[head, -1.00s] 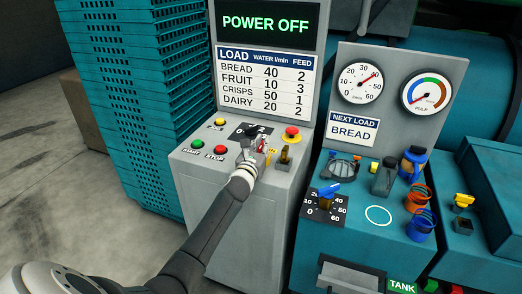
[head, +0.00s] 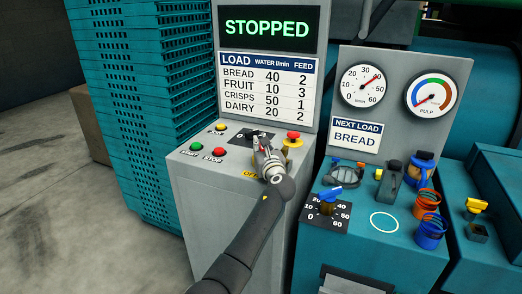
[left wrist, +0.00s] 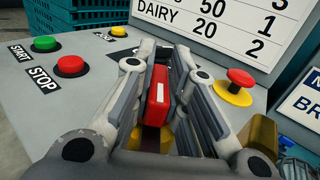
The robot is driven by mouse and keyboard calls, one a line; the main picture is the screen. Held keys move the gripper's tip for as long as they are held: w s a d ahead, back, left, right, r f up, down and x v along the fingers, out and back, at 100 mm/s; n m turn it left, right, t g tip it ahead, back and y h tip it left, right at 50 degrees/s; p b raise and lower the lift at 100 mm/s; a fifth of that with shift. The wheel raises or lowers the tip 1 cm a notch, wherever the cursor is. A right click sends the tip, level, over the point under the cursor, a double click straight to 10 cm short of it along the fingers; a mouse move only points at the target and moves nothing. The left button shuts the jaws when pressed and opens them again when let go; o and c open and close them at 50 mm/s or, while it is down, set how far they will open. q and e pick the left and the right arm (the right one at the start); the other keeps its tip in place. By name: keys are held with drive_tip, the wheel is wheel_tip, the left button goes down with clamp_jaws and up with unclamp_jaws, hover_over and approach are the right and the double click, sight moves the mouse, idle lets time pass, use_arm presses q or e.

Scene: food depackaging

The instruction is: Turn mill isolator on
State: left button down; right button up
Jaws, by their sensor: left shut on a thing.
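The mill isolator's red handle (left wrist: 158,95), with a white mark, sits between the fingers of my left gripper (left wrist: 164,56) in the left wrist view. The fingers are shut on it. In the head view my left gripper (head: 263,148) is over the grey control panel (head: 190,173) and hides most of the handle. A yellow label reading OFF (head: 251,174) shows beside the gripper. The display (head: 266,29) above reads STOPPED in green. My right gripper is not in view.
Green START (head: 197,147) and red STOP (head: 218,155) buttons lie left of the gripper. A red emergency button (head: 293,135) on a yellow base is close on the right. A blue tank panel with a dial (head: 326,207) stands further right.

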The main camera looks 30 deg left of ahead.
use_arm(q)
drive_tip(key=shift+f+g, duration=0.1)
drive_tip(key=shift+g, duration=0.2)
drive_tip(key=c, duration=1.4)
unclamp_jaws()
drive_tip(key=shift+c, duration=0.2)
drive_tip(key=v, duration=1.2)
drive_tip(key=shift+f, duration=0.1)
drive_tip(key=shift+c, duration=0.4)
